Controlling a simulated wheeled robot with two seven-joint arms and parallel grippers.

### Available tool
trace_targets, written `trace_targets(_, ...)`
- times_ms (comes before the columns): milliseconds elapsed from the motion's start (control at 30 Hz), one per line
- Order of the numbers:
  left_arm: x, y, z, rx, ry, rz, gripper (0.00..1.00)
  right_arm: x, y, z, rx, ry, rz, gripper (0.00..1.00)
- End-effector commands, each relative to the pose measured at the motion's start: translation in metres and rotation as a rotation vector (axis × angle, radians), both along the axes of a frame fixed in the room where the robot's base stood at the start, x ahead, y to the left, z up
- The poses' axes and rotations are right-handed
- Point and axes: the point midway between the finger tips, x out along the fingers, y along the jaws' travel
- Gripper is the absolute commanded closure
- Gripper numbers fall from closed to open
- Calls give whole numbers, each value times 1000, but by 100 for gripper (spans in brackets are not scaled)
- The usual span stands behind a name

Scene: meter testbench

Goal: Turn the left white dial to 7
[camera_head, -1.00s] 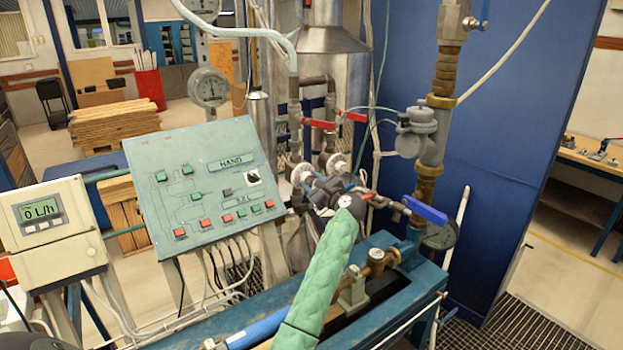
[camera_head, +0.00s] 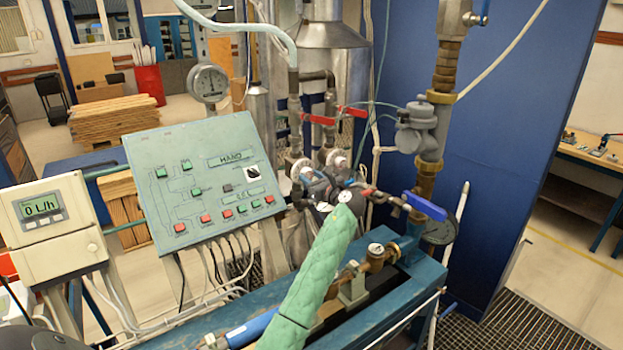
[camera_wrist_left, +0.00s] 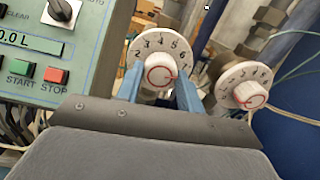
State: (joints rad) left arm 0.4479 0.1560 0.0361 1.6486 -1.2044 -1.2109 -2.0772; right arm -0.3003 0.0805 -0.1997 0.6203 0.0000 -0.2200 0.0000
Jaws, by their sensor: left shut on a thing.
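The left white dial (camera_wrist_left: 158,46) is in the upper middle of the left wrist view, with dark numbers around its face and a red-rimmed knob at its centre. My left gripper (camera_wrist_left: 160,82) has its two blue fingers on either side of this knob and is shut on it. The fingers cover the lower sides of the dial, and I cannot clearly read its setting. In the head view the left dial (camera_head: 300,171) is small and partly hidden near my left gripper (camera_head: 318,185). My right gripper is not in view.
A second white dial (camera_wrist_left: 243,84) sits close to the right. The green control panel (camera_head: 200,180) stands left of the dials, and a meter (camera_head: 45,215) reading 0 L/h is further left. Pipes and a blue-handled valve (camera_head: 424,206) are close on the right.

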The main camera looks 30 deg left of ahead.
Motion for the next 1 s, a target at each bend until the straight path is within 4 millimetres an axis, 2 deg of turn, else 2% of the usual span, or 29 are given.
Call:
trace_targets(200, 0, -1, -3, -2, 2, 0, 85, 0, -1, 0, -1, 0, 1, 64)
trace_targets(233, 0, -1, -3, -2, 2, 0, 59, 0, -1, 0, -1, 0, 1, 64)
trace_targets(333, 0, 0, -3, -1, 2, 0, 41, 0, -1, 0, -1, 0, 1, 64)
trace_targets(667, -1, -3, -2, -1, -1, 0, 41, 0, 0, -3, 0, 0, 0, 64)
trace_targets(767, -4, -10, -4, -3, -1, 0, 41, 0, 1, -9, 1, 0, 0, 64)
trace_targets(1000, -17, -43, -6, -2, -2, -1, 41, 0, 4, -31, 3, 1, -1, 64)
